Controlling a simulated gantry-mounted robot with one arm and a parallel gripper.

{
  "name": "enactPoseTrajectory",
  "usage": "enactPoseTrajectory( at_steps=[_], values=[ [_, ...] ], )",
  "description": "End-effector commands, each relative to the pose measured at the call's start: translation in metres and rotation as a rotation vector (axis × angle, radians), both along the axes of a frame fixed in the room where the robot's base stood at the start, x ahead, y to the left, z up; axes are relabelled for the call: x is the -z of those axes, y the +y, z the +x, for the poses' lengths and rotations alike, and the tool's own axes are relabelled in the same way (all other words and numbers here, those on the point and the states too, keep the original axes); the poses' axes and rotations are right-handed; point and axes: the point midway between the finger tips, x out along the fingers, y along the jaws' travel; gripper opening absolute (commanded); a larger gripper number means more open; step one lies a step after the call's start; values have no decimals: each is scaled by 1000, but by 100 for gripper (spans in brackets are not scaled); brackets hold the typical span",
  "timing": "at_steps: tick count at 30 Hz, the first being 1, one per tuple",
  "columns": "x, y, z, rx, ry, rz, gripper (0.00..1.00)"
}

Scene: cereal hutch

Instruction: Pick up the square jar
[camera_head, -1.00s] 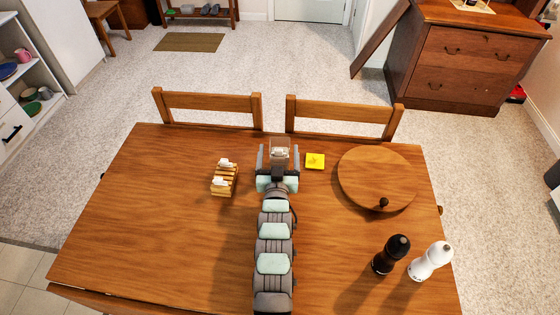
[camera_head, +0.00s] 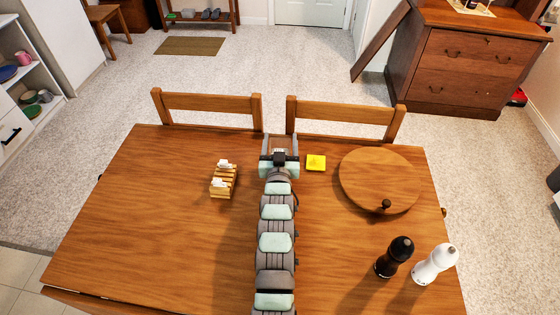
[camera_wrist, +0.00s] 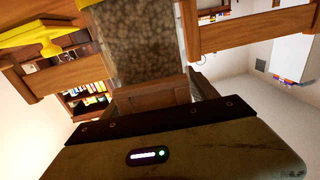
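The square jar (camera_head: 281,141), clear with brown contents, stands near the table's far edge, in front of the gap between the two chairs. In the wrist view, the jar (camera_wrist: 146,45) fills the top centre, with its speckled brown contents visible and its upper part cut off. My gripper (camera_head: 281,146) is at the jar, with one grey finger on each side of it. It looks open, and the jar is between the fingers. Contact is too small to tell, and my wrist hides the jar's near side.
A wooden rack with white pieces (camera_head: 223,180) is to the left. A round wooden board (camera_head: 372,178), a dark mill (camera_head: 394,258) and a white mill (camera_head: 436,264) are at right. The left of the table is clear.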

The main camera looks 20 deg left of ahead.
Motion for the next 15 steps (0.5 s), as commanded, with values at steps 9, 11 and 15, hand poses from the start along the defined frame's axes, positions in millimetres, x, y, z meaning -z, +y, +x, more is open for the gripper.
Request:
enactPoseTrajectory(
  at_steps=[9, 11, 15],
  values=[
    [0, 0, 0, 0, 1, 0, 40],
    [0, 0, 0, 0, 1, 0, 35],
    [0, 0, 0, 0, 0, 0, 24]
  ],
)
